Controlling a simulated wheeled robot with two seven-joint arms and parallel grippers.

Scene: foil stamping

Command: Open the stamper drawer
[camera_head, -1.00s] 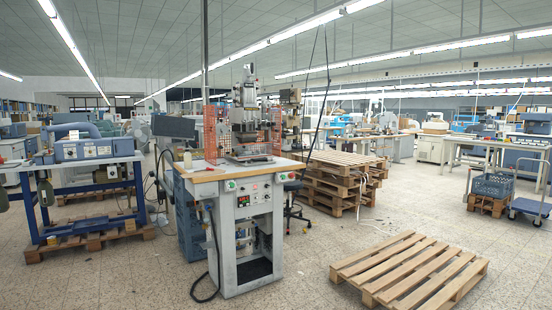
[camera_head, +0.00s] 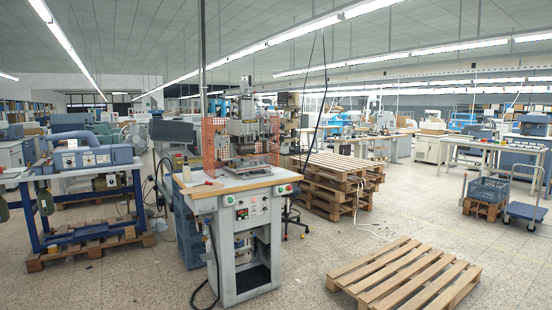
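The foil stamper (camera_head: 245,118) stands on a cabinet with a wooden top (camera_head: 210,189), left of the middle in the head view. An orange mesh guard (camera_head: 212,143) stands around its sides. A flat metal plate, which may be the stamper drawer (camera_head: 247,170), lies at the base of the press; I cannot tell how far out it is. The cabinet front (camera_head: 253,211) carries buttons and a small display. Neither of my grippers is in view.
A wooden pallet (camera_head: 405,275) lies on the floor at front right. Stacked pallets (camera_head: 335,180) stand behind the stamper to the right. A blue machine bench (camera_head: 88,190) is on the left.

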